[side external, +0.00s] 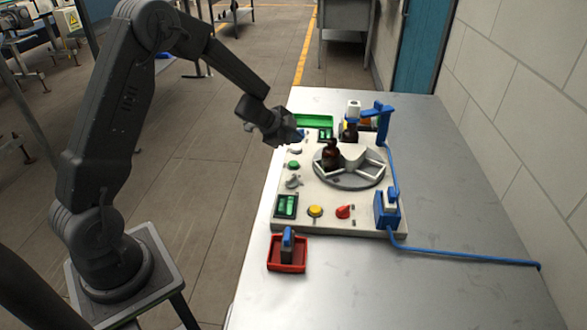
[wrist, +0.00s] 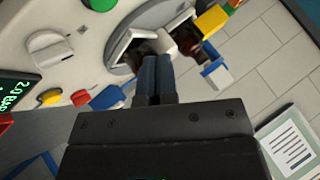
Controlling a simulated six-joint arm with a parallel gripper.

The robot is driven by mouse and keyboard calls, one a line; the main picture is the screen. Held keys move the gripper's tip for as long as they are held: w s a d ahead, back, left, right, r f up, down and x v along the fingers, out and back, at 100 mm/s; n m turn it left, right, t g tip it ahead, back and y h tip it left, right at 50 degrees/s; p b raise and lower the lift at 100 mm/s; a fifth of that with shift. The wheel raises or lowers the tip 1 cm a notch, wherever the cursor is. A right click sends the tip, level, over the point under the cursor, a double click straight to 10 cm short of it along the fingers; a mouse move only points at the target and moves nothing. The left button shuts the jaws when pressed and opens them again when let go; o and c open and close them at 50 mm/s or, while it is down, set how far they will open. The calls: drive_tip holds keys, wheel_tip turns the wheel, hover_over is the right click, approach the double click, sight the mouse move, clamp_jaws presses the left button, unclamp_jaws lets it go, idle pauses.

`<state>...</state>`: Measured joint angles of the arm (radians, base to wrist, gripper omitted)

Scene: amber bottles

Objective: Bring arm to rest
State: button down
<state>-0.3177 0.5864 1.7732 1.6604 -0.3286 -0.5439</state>
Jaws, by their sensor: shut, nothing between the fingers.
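My gripper (side external: 297,136) hangs at the end of my bent arm, above the left side of the white control board (side external: 262,212). In the wrist view my gripper (wrist: 154,80) has its two dark blue fingers together, with nothing between them. An amber bottle (side external: 331,156) stands on the grey round turntable (side external: 347,182), to the right of my gripper and apart from it. A second amber bottle (side external: 350,132) stands behind the turntable. The turntable also shows beyond my fingers in the wrist view (wrist: 124,54).
The board carries a yellow button (side external: 315,211), a red knob (side external: 343,212) and a green display (side external: 286,206). A blue post (side external: 384,122) stands at the back right. A red tray (side external: 287,267) holds a blue-topped item in front. The metal table's right side is mostly clear, crossed by a blue cable (side external: 470,257).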

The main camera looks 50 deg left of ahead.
drive_tip(key=s+d+r+n+y, duration=0.25)
drive_tip(key=s+r+n, duration=0.2)
drive_tip(key=r, duration=0.35)
drive_tip(key=s+d+r+n+y, duration=0.25)
drive_tip(key=s+r, duration=0.25)
drive_tip(key=r, duration=0.4)
drive_tip(key=s+d+n+g+h, duration=0.1)
drive_tip(key=s+d, duration=0.2)
drive_tip(key=s, duration=0.4)
drive_tip(key=s+d+n+g+h, duration=0.1)
drive_tip(key=s+d, duration=0.3)
drive_tip(key=s, duration=0.3)
drive_tip(key=s+d+r+n+g+h, duration=0.1)
drive_tip(key=s+d, duration=0.3)
drive_tip(key=s, duration=0.3)
drive_tip(key=shift+s+d+n+g+h, duration=0.2)
drive_tip(key=shift+s+n+g+h, duration=0.1)
drive_tip(key=shift+n+h, duration=0.1)
drive_tip(key=shift+w, duration=0.1)
